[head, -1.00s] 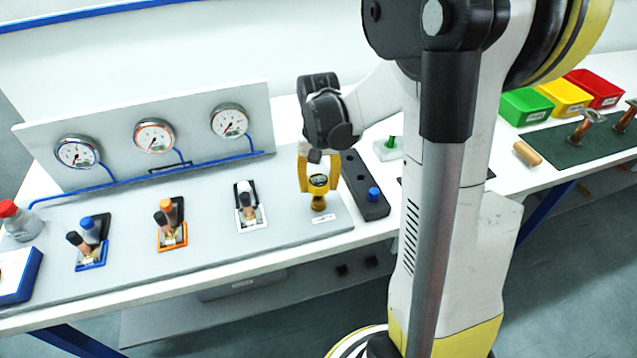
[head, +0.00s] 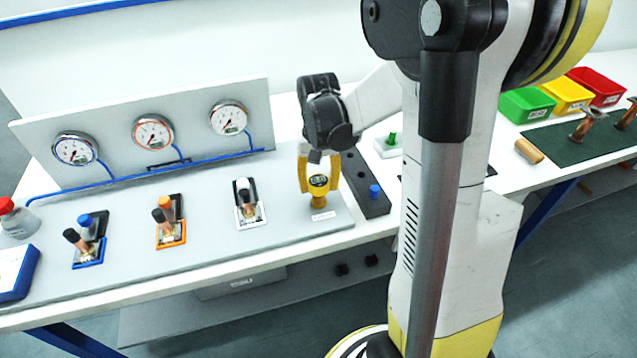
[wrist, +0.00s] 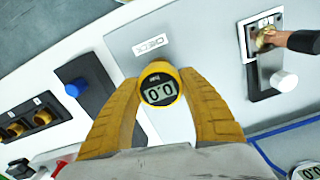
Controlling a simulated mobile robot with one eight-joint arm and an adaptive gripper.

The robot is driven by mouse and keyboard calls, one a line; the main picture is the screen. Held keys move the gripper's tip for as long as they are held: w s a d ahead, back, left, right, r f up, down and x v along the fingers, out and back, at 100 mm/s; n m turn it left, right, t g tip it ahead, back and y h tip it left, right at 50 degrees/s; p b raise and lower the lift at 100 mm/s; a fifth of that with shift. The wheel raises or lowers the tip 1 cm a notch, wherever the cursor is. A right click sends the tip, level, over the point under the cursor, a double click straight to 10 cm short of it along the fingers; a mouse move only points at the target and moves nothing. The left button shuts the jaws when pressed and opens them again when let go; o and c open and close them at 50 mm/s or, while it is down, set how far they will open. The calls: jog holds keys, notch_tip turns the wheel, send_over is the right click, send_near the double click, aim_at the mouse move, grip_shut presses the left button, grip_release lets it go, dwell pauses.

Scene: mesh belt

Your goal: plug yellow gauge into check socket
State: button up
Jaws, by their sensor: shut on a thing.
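The yellow gauge (head: 319,182) with a dark digital face stands upright at the right end of the grey panel, just behind a small label. In the wrist view the gauge (wrist: 159,90) reads 0.0, and the label beyond it reads CHECK. My gripper (head: 318,178) is shut on the gauge, with one yellow finger on each side; the fingers also show in the wrist view (wrist: 160,105). The check socket is hidden beneath the gauge, so I cannot tell how deep the gauge sits.
A dark block (head: 362,186) with a blue knob stands close to the right of the gauge. A white-framed valve (head: 249,210) is to the left, with orange (head: 169,230) and blue (head: 89,246) ones farther left. Round dials (head: 228,118) stand behind on the upright board.

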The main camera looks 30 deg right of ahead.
aim_at(318, 180)
jog(key=shift+f+b, duration=0.8)
jog(key=shift+f, duration=0.2)
jog(key=o, duration=1.3)
jog(key=shift+o, duration=0.2)
notch_tip(318, 180, up, 12)
jog(key=shift+w+r, duration=0.1)
jog(key=shift+d, duration=0.1)
